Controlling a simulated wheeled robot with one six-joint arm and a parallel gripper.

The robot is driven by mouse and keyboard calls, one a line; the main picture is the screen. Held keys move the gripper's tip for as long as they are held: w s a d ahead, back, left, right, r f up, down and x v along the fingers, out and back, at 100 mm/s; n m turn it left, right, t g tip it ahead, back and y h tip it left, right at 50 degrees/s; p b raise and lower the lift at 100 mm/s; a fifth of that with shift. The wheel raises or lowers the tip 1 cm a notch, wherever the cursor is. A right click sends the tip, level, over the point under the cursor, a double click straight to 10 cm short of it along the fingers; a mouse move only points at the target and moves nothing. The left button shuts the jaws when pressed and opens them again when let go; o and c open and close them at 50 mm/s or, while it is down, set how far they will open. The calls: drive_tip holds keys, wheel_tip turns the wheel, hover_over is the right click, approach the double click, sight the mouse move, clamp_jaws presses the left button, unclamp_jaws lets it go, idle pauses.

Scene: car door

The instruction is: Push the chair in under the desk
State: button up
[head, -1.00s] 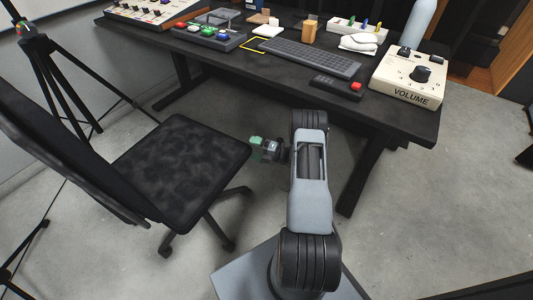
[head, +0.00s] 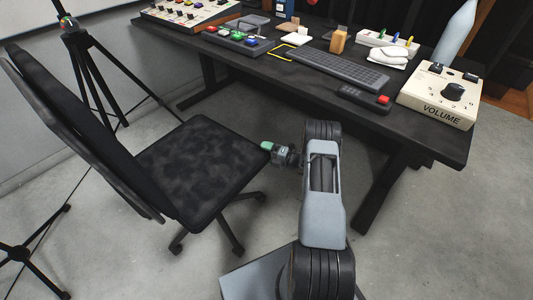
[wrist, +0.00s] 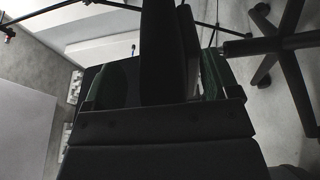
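The black office chair (head: 203,162) stands left of the desk, its backrest on the far left and its seat outside the desk's front edge. The dark desk (head: 290,72) runs across the top of the head view. My gripper (head: 268,148) is at the seat's right corner, green fingertips beside the seat edge. In the wrist view my gripper (wrist: 165,80) has its green fingers apart, with a dark strip, seemingly the seat edge, between or just beyond them. Contact cannot be told. The chair's wheeled base (wrist: 272,42) shows at the right there.
A black tripod (head: 85,60) stands behind the chair, and another stand's foot (head: 28,255) is at lower left. A desk leg (head: 375,195) stands right of my arm. The desktop holds a keyboard (head: 332,68) and a volume box (head: 440,95). Floor between chair and desk is clear.

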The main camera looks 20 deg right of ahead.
clamp_jaws()
idle(0.6)
drive_tip(key=shift+w+d, duration=0.1)
